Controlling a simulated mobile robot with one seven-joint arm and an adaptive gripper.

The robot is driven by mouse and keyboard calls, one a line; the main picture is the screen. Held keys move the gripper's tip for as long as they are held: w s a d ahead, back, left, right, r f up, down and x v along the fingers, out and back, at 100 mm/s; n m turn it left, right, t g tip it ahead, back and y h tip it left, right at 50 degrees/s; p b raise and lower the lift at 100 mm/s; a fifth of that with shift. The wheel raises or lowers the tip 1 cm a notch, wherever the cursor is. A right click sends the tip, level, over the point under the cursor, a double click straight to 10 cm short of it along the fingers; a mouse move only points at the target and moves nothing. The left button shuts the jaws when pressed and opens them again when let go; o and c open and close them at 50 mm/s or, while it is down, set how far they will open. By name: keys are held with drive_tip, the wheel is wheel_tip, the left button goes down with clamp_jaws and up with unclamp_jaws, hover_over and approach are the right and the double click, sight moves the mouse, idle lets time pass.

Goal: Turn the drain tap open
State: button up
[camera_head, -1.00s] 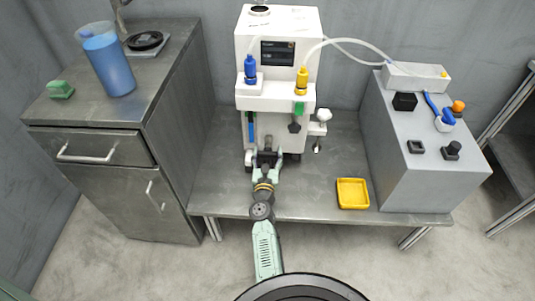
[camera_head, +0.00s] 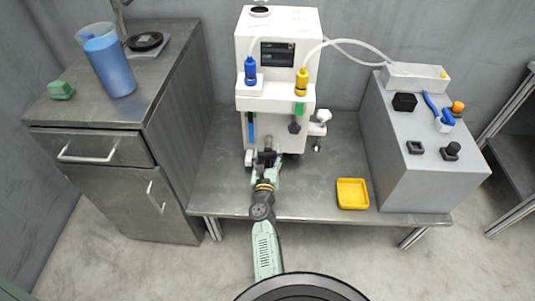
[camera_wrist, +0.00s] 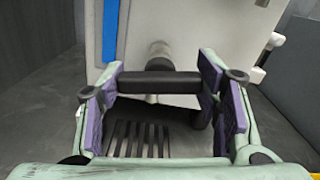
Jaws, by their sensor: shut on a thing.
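The drain tap shows in the wrist view as a black crossbar handle (camera_wrist: 160,82) on a short metal stem, low on the front of the white machine (camera_head: 277,32). My gripper (camera_wrist: 163,90) has its purple-padded fingers at the two ends of the bar and is shut on it. The bar lies close to level across the wrist view. In the head view my gripper (camera_head: 266,160) is at the machine's lower front, and its fingers and arm hide most of the tap. A slotted grate (camera_wrist: 140,138) lies below the handle.
A yellow tray (camera_head: 352,206) lies on the metal table (camera_head: 222,180) to the right. A grey control box (camera_head: 425,165) stands further right. A metal cabinet (camera_head: 105,190) with a blue jug (camera_head: 110,68) stands left.

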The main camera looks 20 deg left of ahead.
drive_tip(key=n+p, duration=0.1)
drive_tip(key=n, duration=0.3)
drive_tip(key=shift+w+r+n, duration=0.1)
drive_tip(key=shift+r+n, duration=0.05)
drive_tip(key=shift+n, duration=0.15)
drive_tip(key=n, duration=0.3)
drive_tip(key=shift+n+p, duration=0.3)
drive_tip(key=shift+p, duration=0.05)
drive_tip(key=n+p, duration=0.1)
drive_tip(key=n, duration=0.2)
drive_tip(key=shift+n, duration=0.3)
drive_tip(key=shift+n+p, duration=0.5)
drive_tip(key=shift+n, duration=1.3)
drive_tip(key=o, duration=1.2)
drive_tip(key=shift+c, duration=0.2)
